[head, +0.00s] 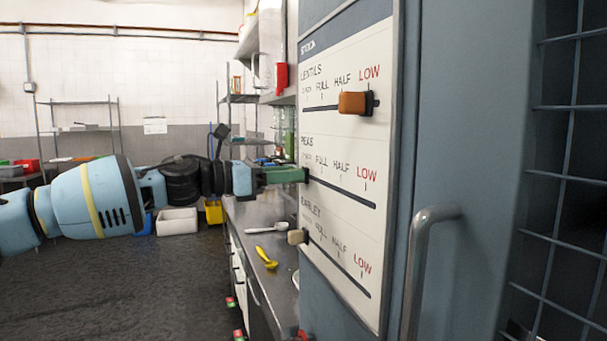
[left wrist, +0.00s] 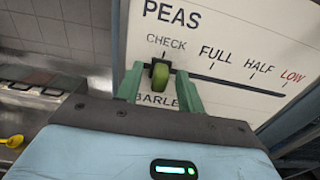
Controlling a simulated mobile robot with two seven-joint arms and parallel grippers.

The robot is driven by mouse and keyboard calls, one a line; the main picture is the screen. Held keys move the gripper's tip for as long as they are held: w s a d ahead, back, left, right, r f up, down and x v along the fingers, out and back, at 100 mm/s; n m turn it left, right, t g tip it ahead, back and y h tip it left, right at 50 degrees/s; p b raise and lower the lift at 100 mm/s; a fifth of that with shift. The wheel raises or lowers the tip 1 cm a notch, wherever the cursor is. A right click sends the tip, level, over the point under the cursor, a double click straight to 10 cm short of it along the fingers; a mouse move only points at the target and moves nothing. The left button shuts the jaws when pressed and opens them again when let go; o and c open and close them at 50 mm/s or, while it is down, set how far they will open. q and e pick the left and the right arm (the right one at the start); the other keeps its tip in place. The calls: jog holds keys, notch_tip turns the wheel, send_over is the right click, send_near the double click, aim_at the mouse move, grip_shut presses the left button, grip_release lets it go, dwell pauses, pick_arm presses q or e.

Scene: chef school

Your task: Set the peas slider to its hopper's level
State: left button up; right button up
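The stock panel (head: 340,210) has three slider rows. The peas slider knob (left wrist: 160,75) is green and sits at the CHECK end of its track, left of FULL, HALF and LOW. My left gripper (left wrist: 160,88) has its two green fingers on either side of the knob, with a gap showing at each side. In the head view my left gripper (head: 289,175) reaches the left end of the peas track (head: 345,192), and the knob is hidden behind the fingers. The peas hopper cannot be made out. My right gripper is not in view.
The orange lentils knob (head: 353,103) stands at LOW above. The beige barley knob (head: 297,237) stands at the CHECK end below. A door handle (head: 418,265) and wire grid (head: 570,160) are to the right. A counter (head: 250,215) with utensils lies behind the panel's left edge.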

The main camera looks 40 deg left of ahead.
pick_arm(q)
jog(key=shift+w+d, duration=0.15)
jog(key=shift+w, duration=0.25)
jog(key=shift+s, duration=0.3)
grip_shut()
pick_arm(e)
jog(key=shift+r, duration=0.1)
